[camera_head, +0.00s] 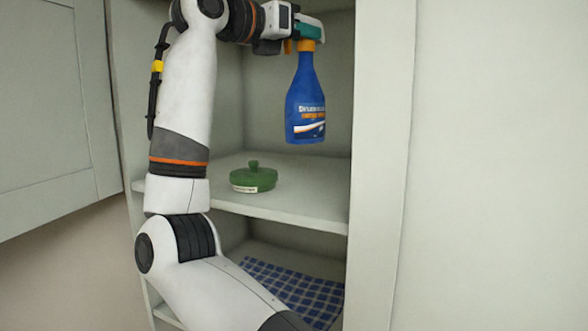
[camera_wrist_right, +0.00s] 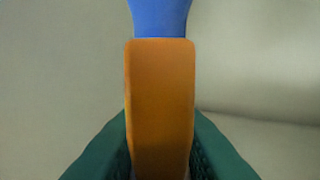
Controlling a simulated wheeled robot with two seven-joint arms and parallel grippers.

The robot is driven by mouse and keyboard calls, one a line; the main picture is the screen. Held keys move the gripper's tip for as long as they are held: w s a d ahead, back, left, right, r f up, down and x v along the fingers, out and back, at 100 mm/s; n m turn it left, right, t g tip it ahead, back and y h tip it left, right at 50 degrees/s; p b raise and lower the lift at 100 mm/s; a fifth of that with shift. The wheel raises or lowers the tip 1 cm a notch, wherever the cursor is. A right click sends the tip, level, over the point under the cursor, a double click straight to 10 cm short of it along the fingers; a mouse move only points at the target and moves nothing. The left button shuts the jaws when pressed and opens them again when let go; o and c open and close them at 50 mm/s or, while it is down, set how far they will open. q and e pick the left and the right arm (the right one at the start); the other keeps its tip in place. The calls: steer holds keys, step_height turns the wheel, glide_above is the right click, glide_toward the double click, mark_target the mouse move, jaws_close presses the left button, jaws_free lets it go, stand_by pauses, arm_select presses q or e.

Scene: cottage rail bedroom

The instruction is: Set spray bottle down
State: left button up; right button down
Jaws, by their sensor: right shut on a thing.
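A blue spray bottle (camera_head: 306,105) with an orange neck and a pale label hangs upright inside the cabinet, its base above the middle shelf (camera_head: 290,208) in the head view. My right gripper (camera_head: 308,36) is shut on its top. In the right wrist view, the green fingers (camera_wrist_right: 160,150) flank the orange part (camera_wrist_right: 160,105), and the blue body (camera_wrist_right: 160,15) shows beyond it. My left gripper is not in view.
A green lidded dish (camera_head: 253,179) with a pale label sits on the middle shelf, left of the bottle. A blue checked cloth (camera_head: 295,288) lies in the compartment below. The cabinet's right upright (camera_head: 382,170) stands close to the bottle. The shelf right of the dish is bare.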

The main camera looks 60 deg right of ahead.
mark_target(299, 67)
steer(key=shift+d+f, duration=0.1)
steer(key=shift+d, duration=0.1)
steer(key=f, duration=0.1)
steer(key=a+f+p, duration=0.1)
steer(key=f, duration=0.3)
steer(key=shift+w+a+f, duration=0.1)
steer(key=shift+w+a, duration=0.15)
steer(key=shift+w, duration=0.05)
steer(key=shift+d+f+p, duration=0.15)
steer(key=shift+f+p, duration=0.1)
steer(key=shift+p, duration=0.05)
steer(key=f, duration=0.1)
steer(key=f+p, duration=0.1)
steer(key=shift+s+d+f, duration=0.2)
steer(key=shift+s+f, duration=0.1)
steer(key=shift+f, duration=0.1)
steer(key=shift+w+a+f, duration=0.15)
steer(key=shift+f, duration=0.35)
